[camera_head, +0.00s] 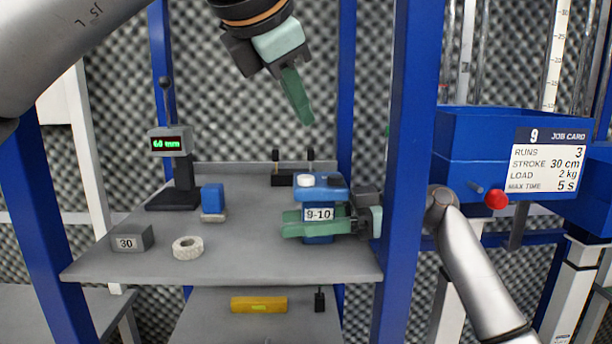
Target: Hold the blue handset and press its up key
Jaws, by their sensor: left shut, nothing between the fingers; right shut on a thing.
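The blue handset (322,190) is upright over the right part of the grey shelf. A white round key (305,180) shows on its top left, and a tag reading "9-10" is on its front. My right gripper (292,223) reaches in from the right with green fingers shut around the handset's body, covering part of it. I cannot tell whether its base touches the shelf. My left gripper (306,117) is shut and empty, pointing down above the handset and apart from it. Which key is the up key is too small to tell.
The shelf (250,262) also holds a gauge reading "60 mm" (170,142), a small blue block (212,199), a white tape roll (187,248) and a grey block marked 30 (132,238). A blue post (408,170) stands right of the handset, before a blue bin (475,140).

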